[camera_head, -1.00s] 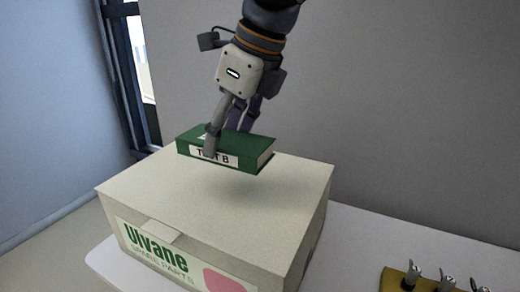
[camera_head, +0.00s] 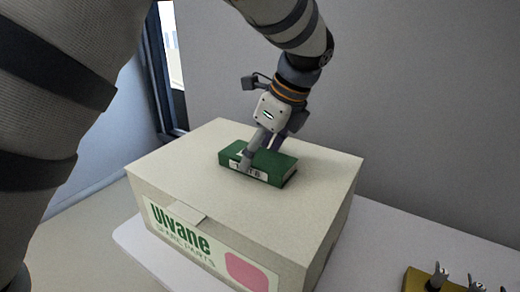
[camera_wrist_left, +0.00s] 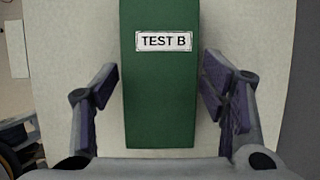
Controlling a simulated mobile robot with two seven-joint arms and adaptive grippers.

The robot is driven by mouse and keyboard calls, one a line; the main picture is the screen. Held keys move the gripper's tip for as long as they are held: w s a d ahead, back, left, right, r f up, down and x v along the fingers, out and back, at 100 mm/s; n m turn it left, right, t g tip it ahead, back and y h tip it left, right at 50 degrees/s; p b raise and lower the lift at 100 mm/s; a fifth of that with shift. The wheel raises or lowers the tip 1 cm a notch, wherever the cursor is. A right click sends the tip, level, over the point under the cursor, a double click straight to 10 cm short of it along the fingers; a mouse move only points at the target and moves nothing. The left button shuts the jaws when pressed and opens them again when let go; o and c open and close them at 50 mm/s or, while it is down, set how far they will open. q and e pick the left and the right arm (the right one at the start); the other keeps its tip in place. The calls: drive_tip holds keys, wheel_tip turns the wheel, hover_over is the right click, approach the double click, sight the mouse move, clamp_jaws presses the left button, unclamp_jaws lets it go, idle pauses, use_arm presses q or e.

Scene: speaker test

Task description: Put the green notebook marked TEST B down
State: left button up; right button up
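The green notebook (camera_head: 281,164) with a white TEST B label lies flat on top of a cream box (camera_head: 320,190). It also shows in the left wrist view (camera_wrist_left: 160,100), with its label facing the camera. My left gripper (camera_head: 260,157) is down around the notebook, one finger on each long side. In the left wrist view, narrow gaps show between the finger pads and the notebook's edges, so the gripper looks open. One finger covers part of the label in the head view. My right gripper is not in view.
The box is marked Ulvane SPARE PARTS and stands on a pale table (camera_head: 385,250). Its top is clear around the notebook. A yellow holder (camera_head: 418,281) with several metal pieces is at the bottom right. A grey wall (camera_head: 420,100) rises behind.

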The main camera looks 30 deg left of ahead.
use_arm(q)
drive_tip(key=shift+r, duration=0.1)
drive_tip(key=v, duration=1.2)
drive_tip(key=shift+b, duration=0.3)
